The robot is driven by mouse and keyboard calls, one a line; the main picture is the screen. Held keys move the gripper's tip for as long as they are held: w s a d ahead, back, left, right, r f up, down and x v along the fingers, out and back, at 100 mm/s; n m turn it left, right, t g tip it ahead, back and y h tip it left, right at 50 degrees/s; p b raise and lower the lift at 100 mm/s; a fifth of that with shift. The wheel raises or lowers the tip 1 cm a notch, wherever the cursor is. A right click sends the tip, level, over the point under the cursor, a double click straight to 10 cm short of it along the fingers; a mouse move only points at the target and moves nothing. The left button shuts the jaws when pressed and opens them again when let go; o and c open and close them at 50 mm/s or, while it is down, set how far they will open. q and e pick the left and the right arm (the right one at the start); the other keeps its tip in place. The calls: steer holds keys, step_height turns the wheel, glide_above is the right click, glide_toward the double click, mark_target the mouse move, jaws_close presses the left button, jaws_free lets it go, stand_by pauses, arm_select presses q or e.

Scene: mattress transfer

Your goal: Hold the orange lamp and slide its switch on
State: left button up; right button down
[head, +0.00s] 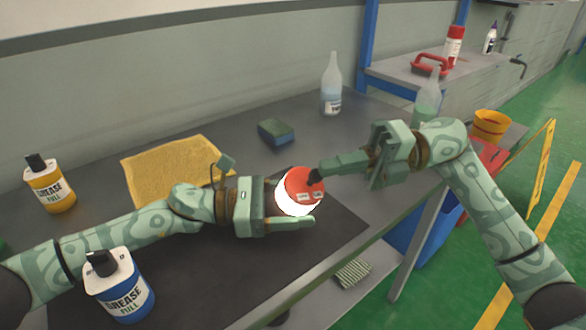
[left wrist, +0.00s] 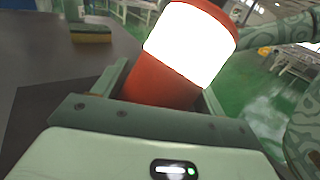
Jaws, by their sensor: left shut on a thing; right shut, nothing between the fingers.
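The orange lamp (head: 303,186) is held above the dark mat, its orange-red end with small pale labels facing up. Its white band glows brightly and also shows on the lamp in the left wrist view (left wrist: 190,45). My left gripper (head: 290,207) is shut around the lamp from the left, with the near finger in front of it. My right gripper (head: 317,176) is shut and empty, its dark fingertip at the lamp's upper right edge. The fingertip covers that spot, so the switch is not clearly visible, nor whether the tip touches it.
A yellow cloth (head: 172,170) and a green-blue sponge (head: 276,133) lie behind the left arm. Grease bottles stand at left, yellow (head: 50,185) and blue (head: 120,287). Clear bottles (head: 331,88) stand at the back. The dark mat (head: 335,232) is bare right of the lamp.

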mark_target(305, 171)
arm_select(q)
steer(key=shift+w+a+f, duration=0.15)
steer(key=shift+w, duration=0.25)
steer(key=shift+c, duration=1)
steer(key=shift+s, duration=0.15)
steer(key=shift+s+f, duration=0.1)
steer(key=shift+c, duration=0.2)
arm_select(e)
steer(key=a+m, duration=0.1)
steer(key=a, duration=0.1)
steer(key=a+m, duration=0.1)
steer(key=a, duration=0.1)
steer(key=a+f+m, duration=0.1)
steer(key=a+m, duration=0.1)
steer(key=a, duration=0.1)
steer(key=shift+s+a+t+y, duration=0.1)
steer(key=shift+s+t+y, duration=0.15)
steer(key=shift+t+y, duration=0.15)
steer(key=shift+w+f, duration=0.15)
steer(key=shift+w, duration=0.45)
arm_select(q)
steer(key=shift+o, duration=0.2)
steer(key=shift+d, duration=0.2)
arm_select(e)
steer(key=shift+w+d, duration=0.45)
steer(key=shift+d, duration=0.2)
steer(key=shift+w+d, duration=0.45)
steer(key=shift+d, duration=0.2)
arm_select(q)
steer(key=shift+r, duration=0.2)
